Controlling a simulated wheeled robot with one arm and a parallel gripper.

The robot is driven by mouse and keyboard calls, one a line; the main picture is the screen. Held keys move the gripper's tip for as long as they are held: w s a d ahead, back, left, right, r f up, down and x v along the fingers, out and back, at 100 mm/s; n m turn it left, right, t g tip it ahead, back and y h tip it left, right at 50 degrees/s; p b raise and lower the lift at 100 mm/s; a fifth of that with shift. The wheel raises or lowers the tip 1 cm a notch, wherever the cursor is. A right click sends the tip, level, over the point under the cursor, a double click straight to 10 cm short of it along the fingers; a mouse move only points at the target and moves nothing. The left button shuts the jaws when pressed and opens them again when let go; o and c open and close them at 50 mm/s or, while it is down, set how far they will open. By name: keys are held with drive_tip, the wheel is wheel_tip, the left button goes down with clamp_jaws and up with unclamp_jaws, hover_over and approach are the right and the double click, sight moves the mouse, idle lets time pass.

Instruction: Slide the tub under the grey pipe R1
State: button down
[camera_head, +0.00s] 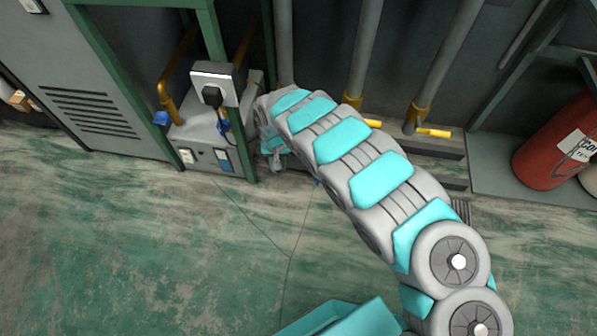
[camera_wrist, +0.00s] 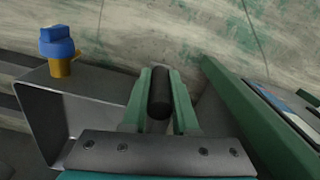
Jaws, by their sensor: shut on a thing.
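My gripper (camera_wrist: 160,103) has green fingers shut on a short black cylinder (camera_wrist: 158,88) in the wrist view. I cannot tell what the cylinder belongs to. A grey open-sided, box-like form (camera_wrist: 75,108) lies left of the fingers; I cannot tell whether it is the tub. In the head view my arm reaches toward the back wall, and its end is largely hidden beside the green post. Several grey pipes stand there: one on the left (camera_head: 285,45), one in the middle (camera_head: 365,50) and one on the right (camera_head: 449,60). No R1 label is readable.
A green post (camera_head: 228,95) carries a socket box (camera_head: 214,84). A grey machine (camera_head: 203,140) stands behind it. A blue-topped yellow fitting (camera_wrist: 58,50) is left of my gripper. The stained floor (camera_head: 130,240) at front left is clear.

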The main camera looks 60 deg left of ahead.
drive_tip(key=shift+s+a+b, duration=0.4)
drive_tip(key=shift+s+a, duration=0.5)
drive_tip(key=shift+s, duration=0.05)
drive_tip(key=c, duration=0.7)
unclamp_jaws()
drive_tip(key=w+d+p, duration=0.3)
drive_tip(key=w+d, duration=0.3)
drive_tip(key=w, duration=0.1)
drive_tip(key=w+d+p, duration=0.4)
drive_tip(key=w+d, duration=0.3)
drive_tip(key=w, duration=0.1)
drive_tip(key=w+d+p, duration=0.4)
drive_tip(key=w+d, duration=0.2)
drive_tip(key=w, duration=0.2)
drive_tip(key=shift+d, duration=0.35)
drive_tip(key=shift+r+p, duration=2.75)
drive_tip(key=shift+r, duration=1.75)
